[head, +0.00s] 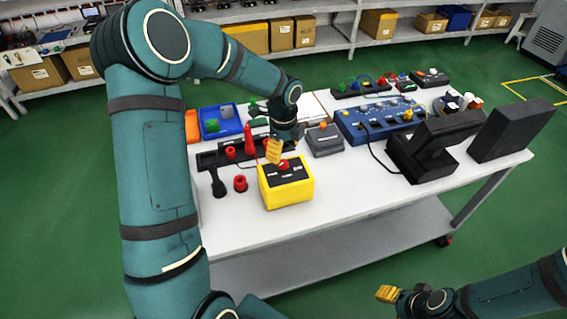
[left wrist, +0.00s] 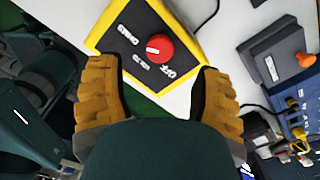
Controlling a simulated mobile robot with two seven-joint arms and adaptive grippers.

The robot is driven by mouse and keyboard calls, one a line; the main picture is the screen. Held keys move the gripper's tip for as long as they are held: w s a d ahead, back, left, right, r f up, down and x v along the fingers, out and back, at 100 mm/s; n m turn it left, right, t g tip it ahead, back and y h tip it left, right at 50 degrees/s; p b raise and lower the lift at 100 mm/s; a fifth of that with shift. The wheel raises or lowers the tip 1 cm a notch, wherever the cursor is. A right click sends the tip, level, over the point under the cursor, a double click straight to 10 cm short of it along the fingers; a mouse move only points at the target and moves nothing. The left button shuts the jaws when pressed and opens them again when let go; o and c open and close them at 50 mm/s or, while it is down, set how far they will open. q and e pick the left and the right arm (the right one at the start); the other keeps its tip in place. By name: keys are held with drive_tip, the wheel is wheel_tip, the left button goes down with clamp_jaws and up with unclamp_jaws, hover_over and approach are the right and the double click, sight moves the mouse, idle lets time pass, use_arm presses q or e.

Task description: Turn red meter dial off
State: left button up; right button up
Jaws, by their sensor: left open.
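The yellow meter box (head: 288,191) with a dark top stands near the front left of the white table. Its red dial (head: 283,164) is partly behind my left gripper in the head view. In the left wrist view the red dial (left wrist: 159,48) sits on the dark face among white labels, one reading OFF. My left gripper (head: 274,152) is at the dial in the head view. In the left wrist view its yellow fingers (left wrist: 158,80) are spread wide with the dial between and beyond them, not touching it. My right gripper (head: 387,294) is low at the right, away from the table; its opening is unclear.
A red knob (head: 240,184) and a black piece (head: 217,184) lie left of the box. The table's front strip is bare.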

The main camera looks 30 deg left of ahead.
sight(283, 162)
use_arm(q)
drive_tip(key=shift+f+b, duration=0.3)
drive_tip(key=shift+f, duration=2.4)
clamp_jaws()
